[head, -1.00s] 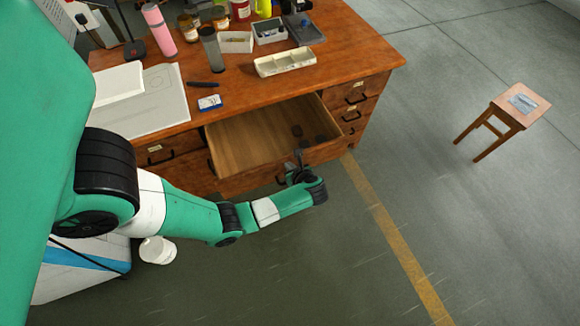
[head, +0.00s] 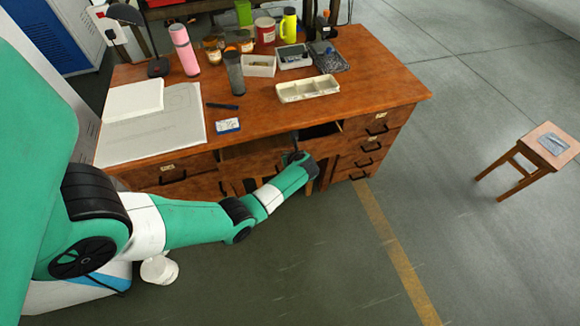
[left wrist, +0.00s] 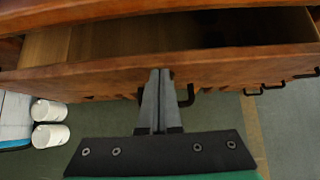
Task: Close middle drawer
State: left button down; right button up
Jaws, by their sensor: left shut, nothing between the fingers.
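The wooden desk (head: 375,80) has a wide middle drawer (head: 250,163) in its front, slightly open. A dark gap shows above its front edge. In the left wrist view the drawer front (left wrist: 80,72) runs across the picture, with part of its wooden inside showing behind it. My left gripper (head: 294,157) is at the drawer front, right of its middle. In the left wrist view its fingers (left wrist: 159,74) are shut and empty, with tips at the drawer front, apparently touching. A dark handle (left wrist: 186,96) shows just right of the fingers. My right gripper is not in view.
Side drawers (head: 372,147) with dark handles are shut at the right. A pink bottle (head: 185,50), grey tumbler (head: 233,75), white tray (head: 307,89) and papers stand on the desktop. A small stool (head: 540,150) stands right; the floor between is clear.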

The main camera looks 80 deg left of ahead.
aim_at(285, 148)
pick_arm(q)
jog(key=shift+s+a+b, duration=0.1)
jog(key=shift+a+b, duration=0.2)
jog(key=shift+a, duration=1.55)
